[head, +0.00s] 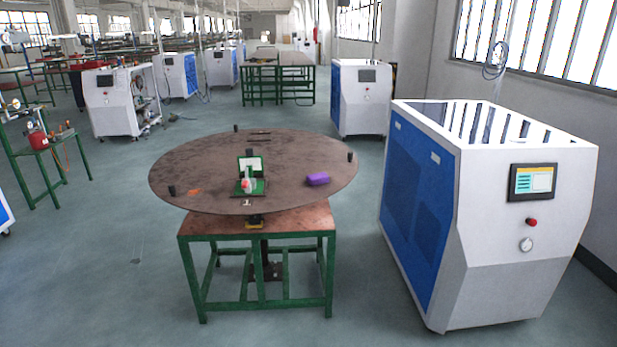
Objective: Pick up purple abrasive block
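The purple abrasive block (318,179) lies on the round brown tabletop (215,165), right of its middle in the head view. It looks like a small rounded purple block, with nothing touching it. To its left stands a small green and white case or holder (250,168) with a pale, red-marked item in front of it. My gripper is not in view.
Several dark pegs stand near the tabletop's rim, and an orange piece (195,192) lies at its left. A green-framed bench (257,222) stands under the front edge. A large white and blue machine (488,215) stands at the right. Open floor (90,270) lies to the left.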

